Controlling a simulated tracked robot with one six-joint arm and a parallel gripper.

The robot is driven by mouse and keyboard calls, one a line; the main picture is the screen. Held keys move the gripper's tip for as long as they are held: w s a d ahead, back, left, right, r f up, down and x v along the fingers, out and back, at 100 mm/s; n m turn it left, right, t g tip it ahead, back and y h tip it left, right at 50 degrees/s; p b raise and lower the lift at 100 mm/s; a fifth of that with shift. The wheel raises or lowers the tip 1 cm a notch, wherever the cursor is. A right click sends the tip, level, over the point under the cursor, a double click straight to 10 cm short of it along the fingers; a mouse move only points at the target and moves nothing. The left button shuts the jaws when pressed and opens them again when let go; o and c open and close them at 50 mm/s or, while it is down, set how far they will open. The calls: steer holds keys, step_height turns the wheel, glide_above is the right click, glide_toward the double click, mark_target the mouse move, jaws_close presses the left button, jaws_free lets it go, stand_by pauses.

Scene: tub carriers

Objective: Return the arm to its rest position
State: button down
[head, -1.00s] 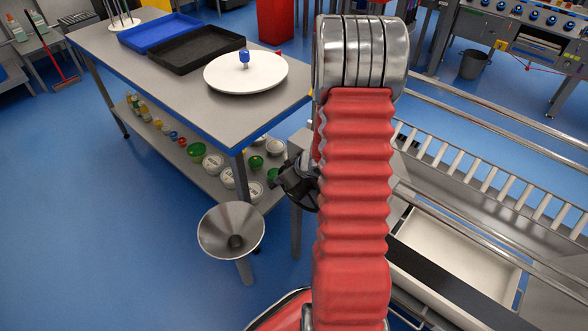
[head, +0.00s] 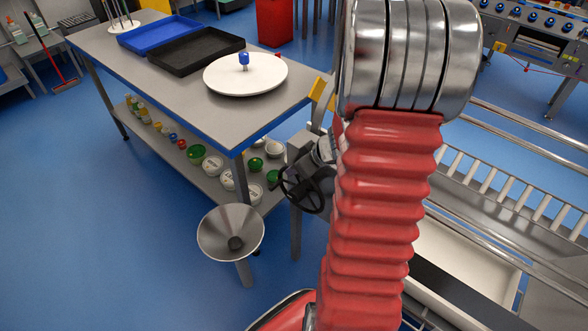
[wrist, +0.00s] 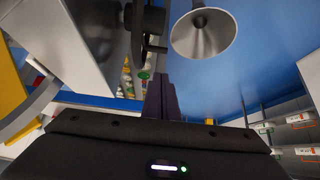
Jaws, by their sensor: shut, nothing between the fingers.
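My gripper (wrist: 163,98) shows in the wrist view as two dark fingers close together at the middle, with nothing between them. In the head view my red-sleeved arm with its silver joint stands tall right of centre. It hides much of what lies behind it, and I cannot make out the gripper clearly there. In the wrist view a metal funnel (wrist: 203,35) is above and right of the fingertips, apart from them. A black handwheel (wrist: 145,25) is just above and left of them; I cannot tell how close it is.
The funnel (head: 231,232) and handwheel (head: 307,188) stand left of my arm. A grey table (head: 190,88) holds a white round plate (head: 245,82), a black tray (head: 196,53) and a blue tray (head: 158,33). Metal rails (head: 520,213) and a white bin (head: 465,262) lie right. Blue floor is open at left.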

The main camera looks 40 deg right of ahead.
stand_by(0.6)
step_height(320, 180, up, 19)
steer(key=w+a+m+t+h, duration=0.2)
steer(key=a+h, duration=0.1)
steer(key=h, duration=0.4)
steer(key=s+a+r+g+y, duration=0.1)
steer(key=s+a+y, duration=0.1)
steer(key=s+a, duration=0.6)
steer(key=s+a+r+g+y, duration=0.1)
steer(key=s+a+g+y, duration=0.1)
steer(key=s+a, duration=0.7)
steer(key=a+y, duration=0.1)
steer(key=a, duration=0.4)
steer(key=shift+s+a+g+y, duration=0.15)
steer(key=shift+a+g+y, duration=0.1)
steer(key=shift+g+y, duration=0.05)
steer(key=shift+d+r, duration=0.1)
steer(key=shift+d, duration=0.05)
